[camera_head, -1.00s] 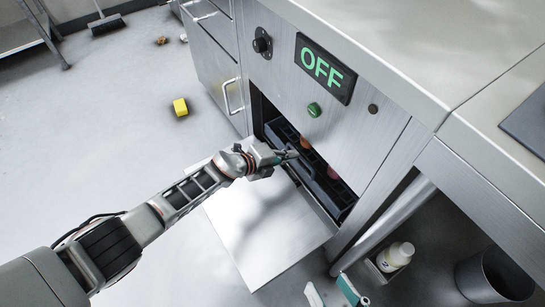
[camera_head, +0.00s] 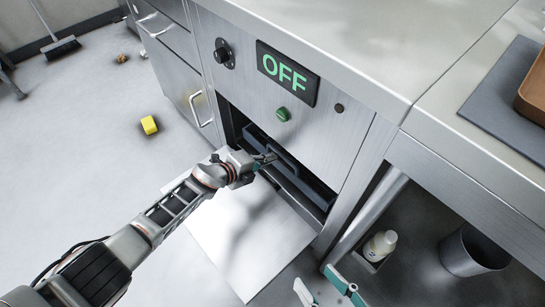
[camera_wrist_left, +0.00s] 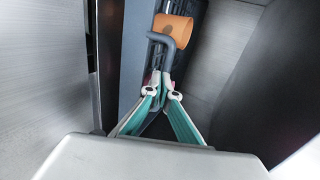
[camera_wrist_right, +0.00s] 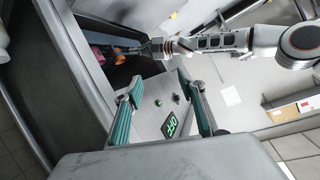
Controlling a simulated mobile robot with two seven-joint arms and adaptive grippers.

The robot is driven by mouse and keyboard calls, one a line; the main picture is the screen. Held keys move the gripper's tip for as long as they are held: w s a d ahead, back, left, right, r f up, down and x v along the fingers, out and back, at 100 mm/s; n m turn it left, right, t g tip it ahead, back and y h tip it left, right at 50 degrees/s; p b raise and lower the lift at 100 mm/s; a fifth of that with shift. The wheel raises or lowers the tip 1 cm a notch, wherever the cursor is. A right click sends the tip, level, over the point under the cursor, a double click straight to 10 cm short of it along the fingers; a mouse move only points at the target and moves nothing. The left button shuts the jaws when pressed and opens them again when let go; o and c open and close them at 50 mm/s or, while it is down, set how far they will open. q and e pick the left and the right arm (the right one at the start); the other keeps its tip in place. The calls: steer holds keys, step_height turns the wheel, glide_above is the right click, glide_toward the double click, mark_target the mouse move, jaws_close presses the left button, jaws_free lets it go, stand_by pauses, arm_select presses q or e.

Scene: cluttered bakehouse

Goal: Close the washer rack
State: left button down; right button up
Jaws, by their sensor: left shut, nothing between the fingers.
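The dark washer rack (camera_head: 312,190) sits inside the washer opening, under the front panel with the OFF display (camera_head: 287,73). The washer door (camera_head: 245,235) is folded down flat in front. My left gripper (camera_head: 270,158) is shut and empty, its tips at the front of the rack. In the left wrist view the tips meet right at the rack's grey bar handle (camera_wrist_left: 163,38); whether they touch it is unclear. An orange cup (camera_wrist_left: 174,27) stands in the rack behind it. My right gripper (camera_wrist_right: 160,98) is open and empty, below and right of the door in the head view.
A bottle (camera_head: 379,245) and a grey bin (camera_head: 473,250) stand under the counter at the right. A brown tray (camera_head: 535,95) lies on a dark mat on the counter. A yellow block (camera_head: 149,125) lies on the open floor at left.

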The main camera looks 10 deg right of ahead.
arm_select(q)
steer(key=p+v, duration=0.6)
steer(key=v, duration=0.6)
steer(key=shift+s+a, duration=0.15)
steer(key=shift+a, duration=0.15)
arm_select(e)
steer(key=s+d+f+n+g+h, duration=0.1)
steer(key=d+n, duration=0.2)
steer(key=d, duration=0.3)
steer(key=shift+s+f+n+h, duration=0.25)
steer(key=shift+f+n+h, duration=0.05)
